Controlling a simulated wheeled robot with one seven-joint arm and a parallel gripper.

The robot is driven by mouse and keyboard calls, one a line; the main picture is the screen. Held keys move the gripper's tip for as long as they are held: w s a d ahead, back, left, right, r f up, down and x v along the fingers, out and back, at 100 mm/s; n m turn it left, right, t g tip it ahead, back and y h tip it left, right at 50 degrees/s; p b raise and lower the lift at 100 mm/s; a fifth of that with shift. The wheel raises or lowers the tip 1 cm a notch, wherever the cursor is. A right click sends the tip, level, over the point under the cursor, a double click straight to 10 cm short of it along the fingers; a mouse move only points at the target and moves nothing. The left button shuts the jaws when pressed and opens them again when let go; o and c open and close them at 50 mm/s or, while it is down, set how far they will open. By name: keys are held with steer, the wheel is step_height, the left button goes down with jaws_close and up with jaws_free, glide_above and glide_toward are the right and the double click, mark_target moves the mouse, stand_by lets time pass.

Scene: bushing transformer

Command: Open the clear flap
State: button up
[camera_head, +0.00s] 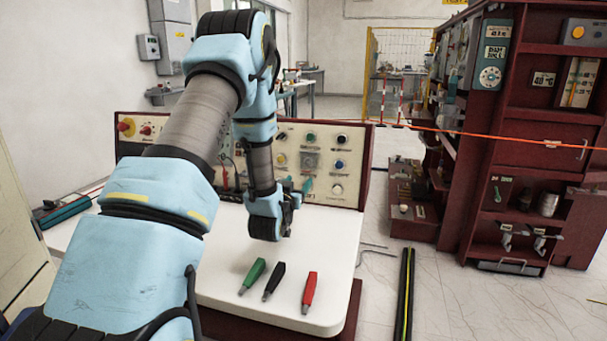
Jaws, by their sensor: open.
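The clear flap (310,160) appears as a small greyish square on the right half of the upright control panel, and it looks closed. My gripper (304,186) is just below the flap in the picture, facing the panel. The jaws are small and partly hidden by my wrist, but they are apart with nothing visible between them. Whether a fingertip touches the panel cannot be told.
The panel (350,186) carries several buttons and knobs around the flap. On the white table (215,285) lie green (252,275), black (274,281) and red (310,291) handled tools. A dark red cabinet (535,130) stands at the right. My arm covers the panel's left part.

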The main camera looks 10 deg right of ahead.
mark_target(308, 163)
steer(key=p+x, duration=0.1)
steer(key=x, duration=0.5)
steer(key=shift+w, duration=0.2)
steer(key=shift+d, duration=0.1)
jaws_close()
